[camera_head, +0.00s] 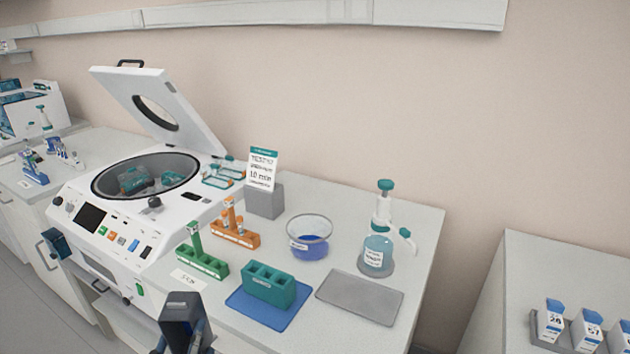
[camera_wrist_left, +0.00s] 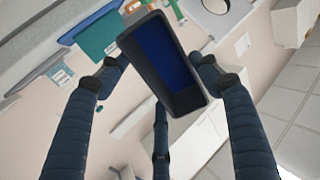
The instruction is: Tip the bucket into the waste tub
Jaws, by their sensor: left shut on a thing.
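My left gripper (camera_wrist_left: 158,76) is shut on a dark grey, box-shaped bucket (camera_wrist_left: 187,102), its fingers on either side of it. In the wrist view the bucket looks tilted, with a deep blue area framed by its grey rim. In the head view the bucket (camera_head: 181,304) is at the bottom edge, in front of the bench, with part of the gripper (camera_head: 192,342) below it. A round clear bowl (camera_head: 309,238) with blue contents and a label, probably the waste tub, stands on the bench, apart from the bucket. My right gripper is not in view.
A teal slotted block (camera_head: 269,286) on a blue mat (camera_head: 246,308), a green rack (camera_head: 202,264) and an orange rack (camera_head: 236,236) stand near the bowl. An empty grey mat (camera_head: 360,297) and a dispenser bottle (camera_head: 378,250) are right. An open centrifuge (camera_head: 106,215) is left.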

